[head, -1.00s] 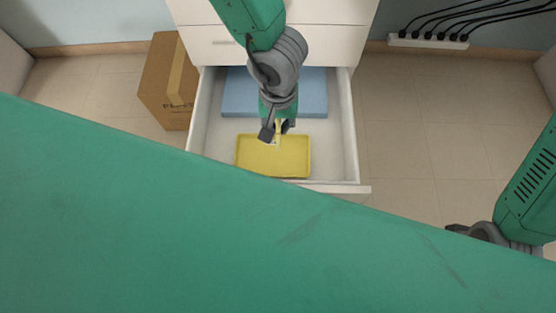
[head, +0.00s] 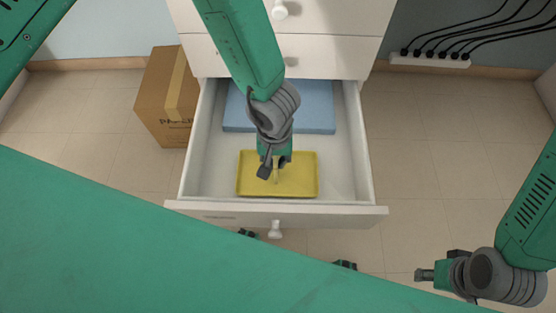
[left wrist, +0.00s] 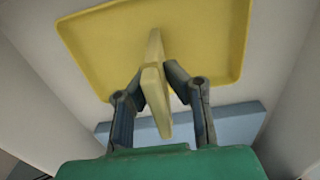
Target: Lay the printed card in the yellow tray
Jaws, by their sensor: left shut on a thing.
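The yellow tray (head: 304,186) lies in the front part of an open white drawer. My left gripper (head: 274,168) is over the tray and shut on the printed card (head: 276,177). In the left wrist view the card (left wrist: 156,88) is a pale yellow slab, seen nearly edge-on, standing between the two fingers of the left gripper (left wrist: 162,92). Its far end overlaps the tray (left wrist: 100,48) in that view; I cannot tell whether it touches. Its print is not readable. My right gripper (head: 426,274) is at the lower right, away from the drawer; its jaws are unclear.
A blue slab (head: 318,115) lies behind the tray in the drawer (head: 367,170). The drawer's side walls and front stand around the tray. A cardboard box (head: 155,95) stands on the floor at left. A power strip (head: 430,60) with several cables is at the back right.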

